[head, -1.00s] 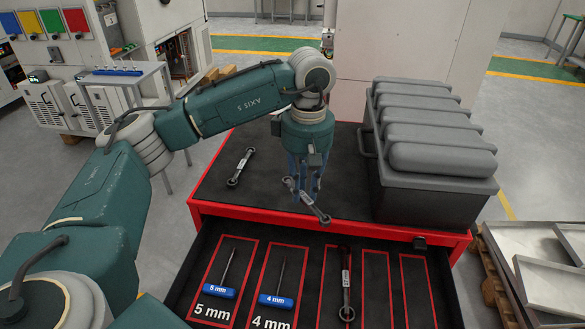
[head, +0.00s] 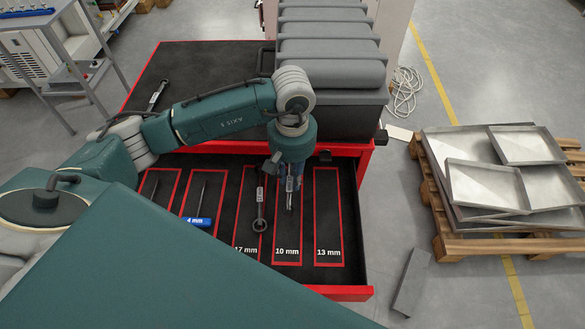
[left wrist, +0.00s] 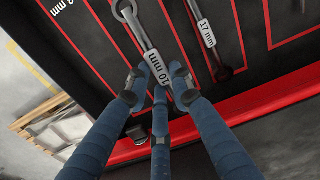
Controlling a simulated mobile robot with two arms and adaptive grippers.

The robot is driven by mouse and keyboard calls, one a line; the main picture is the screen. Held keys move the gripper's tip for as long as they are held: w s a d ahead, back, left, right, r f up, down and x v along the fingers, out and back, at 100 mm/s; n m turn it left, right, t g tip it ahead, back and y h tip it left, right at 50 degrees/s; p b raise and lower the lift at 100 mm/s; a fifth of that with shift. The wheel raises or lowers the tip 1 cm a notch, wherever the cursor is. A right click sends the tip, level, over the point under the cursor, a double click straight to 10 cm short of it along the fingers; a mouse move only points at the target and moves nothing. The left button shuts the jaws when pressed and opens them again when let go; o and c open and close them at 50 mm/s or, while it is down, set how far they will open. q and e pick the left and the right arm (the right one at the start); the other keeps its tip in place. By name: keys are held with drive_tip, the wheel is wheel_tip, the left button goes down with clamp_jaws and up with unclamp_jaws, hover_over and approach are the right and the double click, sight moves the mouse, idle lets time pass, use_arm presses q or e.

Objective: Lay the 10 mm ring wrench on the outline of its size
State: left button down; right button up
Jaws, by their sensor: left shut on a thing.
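My left gripper (head: 289,180) is in the open drawer area, above the outline marked 10 mm (head: 287,251). It is shut on the 10 mm ring wrench (head: 289,186), which lies roughly along that outline's length. In the left wrist view, the fingers (left wrist: 156,86) close around the labelled end of the wrench (left wrist: 140,37), and its ring end points away from them. I cannot tell whether the wrench touches the drawer floor. My right gripper is not in view.
A 17 mm wrench (head: 260,198) lies in the outline to the left, close beside my gripper. The 13 mm outline (head: 328,252) to the right is empty. Another wrench (head: 157,95) lies on the cabinet top. A grey case (head: 348,122) stands behind.

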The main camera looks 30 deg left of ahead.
use_arm(q)
drive_tip(key=shift+s+a+f, duration=0.1)
drive_tip(key=shift+s+f, duration=0.05)
drive_tip(key=shift+f, duration=0.35)
wheel_tip(320, 180, down, 6)
drive_tip(key=b, duration=0.3)
drive_tip(key=shift+f+b, duration=0.45)
drive_tip(key=shift+b, duration=0.3)
drive_tip(key=shift+r, duration=0.1)
drive_tip(key=shift+f+b, duration=0.3)
drive_tip(key=c, duration=1.5)
unclamp_jaws()
drive_tip(key=shift+o, duration=0.2)
